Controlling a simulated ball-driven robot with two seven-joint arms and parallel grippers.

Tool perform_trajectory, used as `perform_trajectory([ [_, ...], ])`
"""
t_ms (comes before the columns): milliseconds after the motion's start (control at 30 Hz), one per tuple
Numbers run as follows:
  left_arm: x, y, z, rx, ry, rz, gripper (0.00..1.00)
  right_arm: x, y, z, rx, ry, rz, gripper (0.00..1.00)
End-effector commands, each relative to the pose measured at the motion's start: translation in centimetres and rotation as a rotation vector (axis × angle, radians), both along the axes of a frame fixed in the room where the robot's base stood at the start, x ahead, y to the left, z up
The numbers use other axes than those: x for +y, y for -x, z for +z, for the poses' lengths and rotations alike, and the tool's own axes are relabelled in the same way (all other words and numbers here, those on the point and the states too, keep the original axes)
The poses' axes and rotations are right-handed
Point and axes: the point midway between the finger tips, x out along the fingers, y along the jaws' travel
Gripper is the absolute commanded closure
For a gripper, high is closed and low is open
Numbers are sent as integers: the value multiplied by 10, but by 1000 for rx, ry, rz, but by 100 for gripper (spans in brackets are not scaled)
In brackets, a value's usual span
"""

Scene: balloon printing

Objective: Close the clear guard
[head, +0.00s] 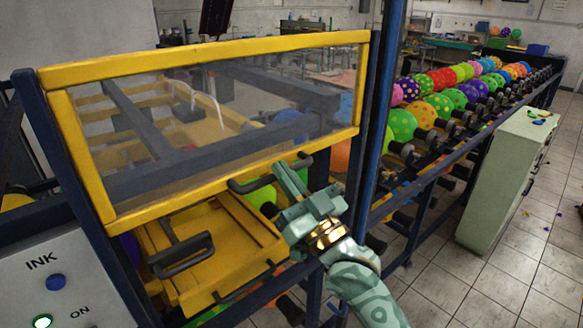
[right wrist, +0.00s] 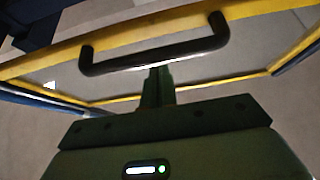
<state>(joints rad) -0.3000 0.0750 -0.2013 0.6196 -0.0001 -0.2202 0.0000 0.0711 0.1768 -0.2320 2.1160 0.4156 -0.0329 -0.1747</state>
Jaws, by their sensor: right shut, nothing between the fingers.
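The clear guard (head: 240,110) is a see-through panel in a yellow frame, across the front of the machine in the head view. Its lower yellow rail shows above a yellow tray (head: 215,240). A dark bar handle (head: 252,184) sits on that lower rail, and the handle also shows in the right wrist view (right wrist: 155,57). My right gripper (head: 284,177) is shut and empty, right at the handle. In the right wrist view the closed fingers (right wrist: 157,80) end just under the middle of the bar. Whether they touch it I cannot tell. My left gripper is not in view.
The tray has dark handles (head: 182,254). A grey panel (head: 60,285) marked INK and ON stands at lower left. A blue post (head: 378,120) rises right of the guard. A rack of patterned balloons (head: 440,105) and a pale green cabinet (head: 505,180) stand right, with tiled floor beyond.

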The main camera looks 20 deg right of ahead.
Motion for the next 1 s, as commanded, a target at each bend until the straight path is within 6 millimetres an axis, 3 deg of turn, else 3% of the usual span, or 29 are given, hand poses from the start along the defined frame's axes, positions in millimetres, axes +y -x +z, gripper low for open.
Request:
perform_trajectory([
  [567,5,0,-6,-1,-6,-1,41,0,0,-13,2,1,0,100],
  [767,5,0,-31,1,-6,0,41,0,-1,-54,5,3,-1,100],
  [1000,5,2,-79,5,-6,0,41,0,-1,-135,9,3,0,100],
])
